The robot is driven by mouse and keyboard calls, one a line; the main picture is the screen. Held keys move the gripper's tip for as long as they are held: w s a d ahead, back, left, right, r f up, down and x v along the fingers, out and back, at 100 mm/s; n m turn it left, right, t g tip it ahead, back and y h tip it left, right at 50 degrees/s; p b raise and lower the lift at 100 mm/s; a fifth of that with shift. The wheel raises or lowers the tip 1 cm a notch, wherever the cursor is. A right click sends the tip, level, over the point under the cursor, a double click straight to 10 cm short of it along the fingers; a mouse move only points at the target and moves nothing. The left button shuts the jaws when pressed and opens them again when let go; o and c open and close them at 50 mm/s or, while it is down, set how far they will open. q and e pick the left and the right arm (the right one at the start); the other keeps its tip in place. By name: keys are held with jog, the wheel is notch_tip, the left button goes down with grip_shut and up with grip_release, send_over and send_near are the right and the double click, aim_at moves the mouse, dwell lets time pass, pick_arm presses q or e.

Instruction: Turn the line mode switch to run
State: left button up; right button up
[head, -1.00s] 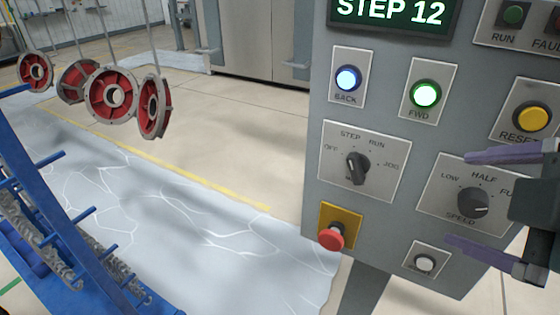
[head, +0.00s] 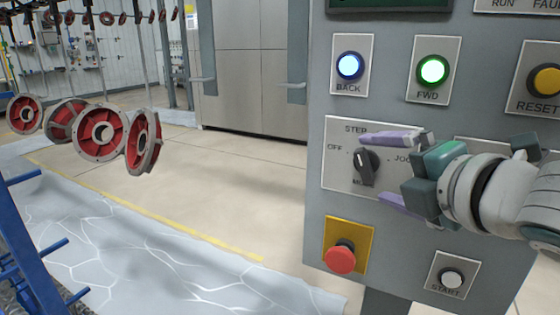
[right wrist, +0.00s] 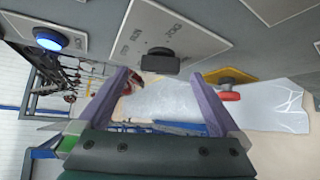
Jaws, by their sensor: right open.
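The line mode switch is a dark knob (head: 364,166) on a light plate (head: 338,178) of the grey panel. Its grip stands nearly upright and seems to point toward STEP, but the small mark is hard to read. OFF, STEP and part of JOG show; the RUN label is covered by my upper finger in the head view. My right gripper (head: 376,168) is open, one purple finger above the knob and one below. In the right wrist view the knob (right wrist: 160,61) sits just beyond and between the open fingertips (right wrist: 160,74), apparently untouched. My left gripper is not in view.
The panel also carries a blue BACK button (head: 350,66), a green FWD button (head: 433,71), a yellow RESET button (head: 545,79), a red emergency stop (head: 341,257) and a START button (head: 451,277). Red wheels (head: 102,131) hang at left. My right arm hides the speed knob.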

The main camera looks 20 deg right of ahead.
aim_at(365, 165)
jog(key=shift+x, duration=1.4)
jog(key=shift+c, duration=0.2)
jog(key=shift+f, duration=0.1)
jog(key=c, duration=1.3)
